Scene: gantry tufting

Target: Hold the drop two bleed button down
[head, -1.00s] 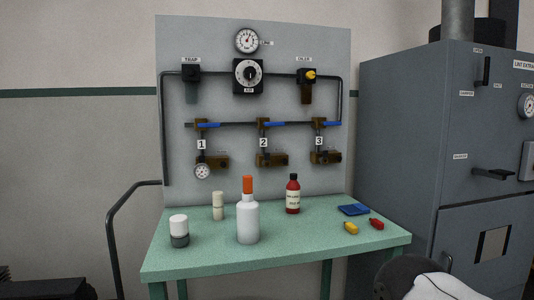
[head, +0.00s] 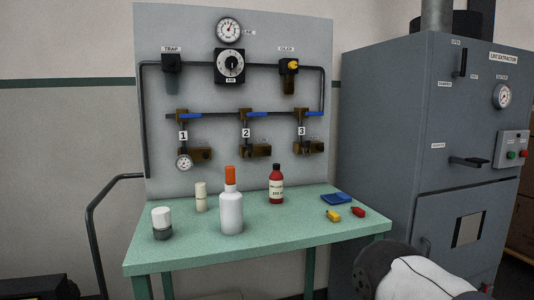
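The drop labelled 2 (head: 245,133) is the middle of three on the grey wall panel. Its blue lever (head: 254,114) lies sideways at the top. A brass block (head: 252,150) with a dark fitting sits at its lower end. The bleed button is too small to make out on it. Neither gripper is in view. A white and black link of my arm shows at the bottom right, well apart from the panel.
A green table (head: 270,232) stands below the panel, with a white orange-capped bottle (head: 231,212), a red bottle (head: 276,186), a jar (head: 162,225) and small items. The grey lint extractor (head: 400,130) stands to the right. A dark rail (head: 96,235) is at left.

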